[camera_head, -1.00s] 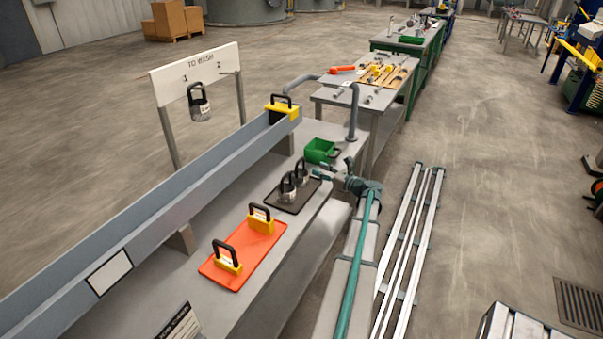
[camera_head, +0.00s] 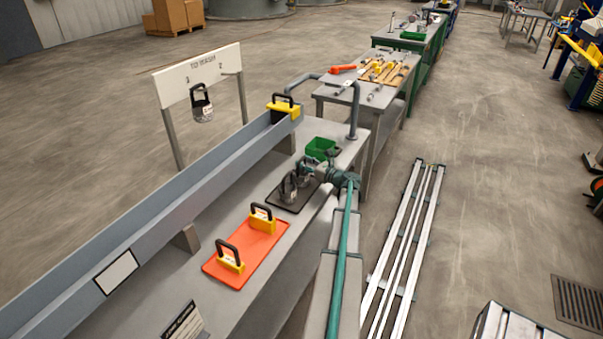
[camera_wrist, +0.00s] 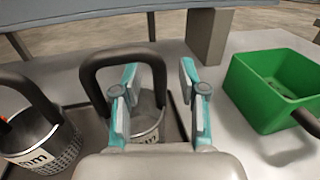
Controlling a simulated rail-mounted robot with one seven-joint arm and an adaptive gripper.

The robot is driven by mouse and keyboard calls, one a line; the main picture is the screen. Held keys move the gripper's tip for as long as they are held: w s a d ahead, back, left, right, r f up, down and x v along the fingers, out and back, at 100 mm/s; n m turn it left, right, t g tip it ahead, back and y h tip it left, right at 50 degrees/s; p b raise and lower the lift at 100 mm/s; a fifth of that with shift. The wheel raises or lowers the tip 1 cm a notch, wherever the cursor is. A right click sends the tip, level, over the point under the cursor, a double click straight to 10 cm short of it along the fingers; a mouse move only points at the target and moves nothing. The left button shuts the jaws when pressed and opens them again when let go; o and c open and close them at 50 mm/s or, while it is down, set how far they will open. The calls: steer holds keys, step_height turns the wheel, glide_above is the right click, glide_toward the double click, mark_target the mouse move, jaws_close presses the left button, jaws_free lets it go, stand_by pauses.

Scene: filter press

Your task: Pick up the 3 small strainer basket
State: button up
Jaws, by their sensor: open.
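Two small grey strainer baskets with dark arched handles stand on a dark tray (camera_head: 283,203). The nearer basket (camera_head: 288,190) also shows at left in the wrist view (camera_wrist: 42,150), its label partly readable as "mm". The other basket (camera_wrist: 148,122) is behind and between my fingers, with its handle (camera_wrist: 118,56) rising past the left finger. My gripper (camera_wrist: 160,92) is open, with nothing held; in the head view it is over the tray (camera_head: 312,168). My gripper partly hides the farther basket there, and I cannot read its size.
A green bin (camera_head: 321,148) stands close beyond the tray. An orange mat (camera_head: 247,254) holds two yellow blocks with black handles. A grey trough (camera_head: 150,225) runs along the bench. Another basket (camera_head: 201,107) hangs on the "TO WASH" board (camera_head: 198,72).

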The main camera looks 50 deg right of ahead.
jaws_close()
steer(key=shift+r, duration=0.15)
